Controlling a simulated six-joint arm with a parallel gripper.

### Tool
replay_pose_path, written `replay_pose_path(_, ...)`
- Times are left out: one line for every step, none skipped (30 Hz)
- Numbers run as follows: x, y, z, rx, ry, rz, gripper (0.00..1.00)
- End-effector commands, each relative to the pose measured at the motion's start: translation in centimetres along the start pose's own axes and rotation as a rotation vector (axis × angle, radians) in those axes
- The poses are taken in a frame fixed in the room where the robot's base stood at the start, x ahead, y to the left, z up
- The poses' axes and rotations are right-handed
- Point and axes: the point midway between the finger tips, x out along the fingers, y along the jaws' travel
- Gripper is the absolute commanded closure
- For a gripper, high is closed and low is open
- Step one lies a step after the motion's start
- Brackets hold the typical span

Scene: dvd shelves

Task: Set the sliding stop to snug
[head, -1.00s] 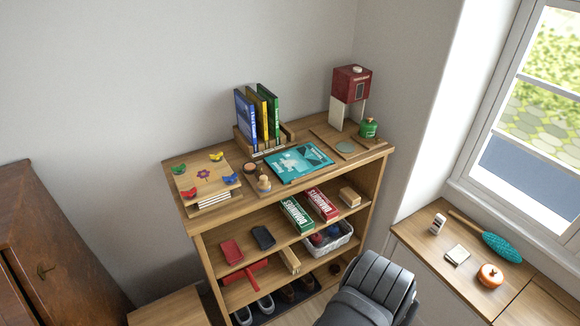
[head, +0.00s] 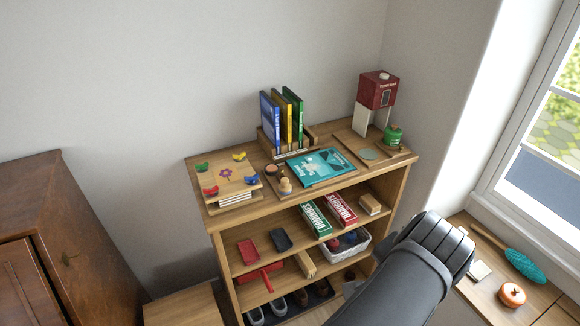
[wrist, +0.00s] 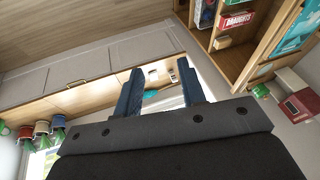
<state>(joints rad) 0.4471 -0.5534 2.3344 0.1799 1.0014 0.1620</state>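A wooden rack (head: 268,146) stands on the top of the bookcase and holds upright blue (head: 269,121), yellow (head: 286,119) and green (head: 294,114) cases. The cases lean slightly, and open rack space shows to their right. A small wooden block (head: 311,134) at the rack's right end may be the sliding stop; it is too small to tell. My gripper (wrist: 160,78) shows two blue fingers spread apart with nothing between them in the wrist view. In the head view my dark arm is at lower right, well away from the rack, and the fingertips are hidden.
A teal book (head: 318,167) lies in front of the rack. A red-topped dispenser (head: 377,90) and green canister (head: 393,134) stand to its right. The windowsill holds an orange pot (head: 512,294) and teal brush (head: 524,265).

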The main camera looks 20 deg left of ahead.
Motion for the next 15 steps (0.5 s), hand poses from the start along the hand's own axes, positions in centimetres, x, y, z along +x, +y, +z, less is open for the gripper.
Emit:
replay_pose_path(-0.4,-1.1,-1.3,0.034,-0.036,-0.022,0.63)
replay_pose_path(-0.6,-1.7,-2.0,0.053,-0.054,-0.035,0.63)
replay_pose_path(-0.9,-2.5,-3.0,0.08,-0.08,-0.053,0.63)
replay_pose_path(-1.0,-3.1,-3.6,0.099,-0.099,-0.066,0.63)
replay_pose_path(-1.2,-3.7,-4.3,0.117,-0.118,-0.078,0.63)
replay_pose_path(-1.4,-4.4,-5.2,0.14,-0.142,-0.095,0.63)
replay_pose_path(-1.5,-5.0,-5.8,0.156,-0.158,-0.107,0.63)
replay_pose_path(-1.6,-5.5,-6.4,0.171,-0.174,-0.118,0.63)
replay_pose_path(-1.7,-6.2,-7.2,0.192,-0.196,-0.133,0.63)
replay_pose_path(-1.7,-6.6,-7.8,0.205,-0.212,-0.142,0.63)
replay_pose_path(-1.8,-7.1,-8.3,0.217,-0.228,-0.153,0.63)
replay_pose_path(-1.8,-7.8,-9.1,0.223,-0.246,-0.166,0.63)
replay_pose_path(-1.8,-8.4,-9.6,0.216,-0.261,-0.176,0.63)
replay_pose_path(-1.8,-9.0,-10.1,0.19,-0.272,-0.186,0.63)
replay_pose_path(-1.8,-10.1,-10.8,0.125,-0.283,-0.2,0.63)
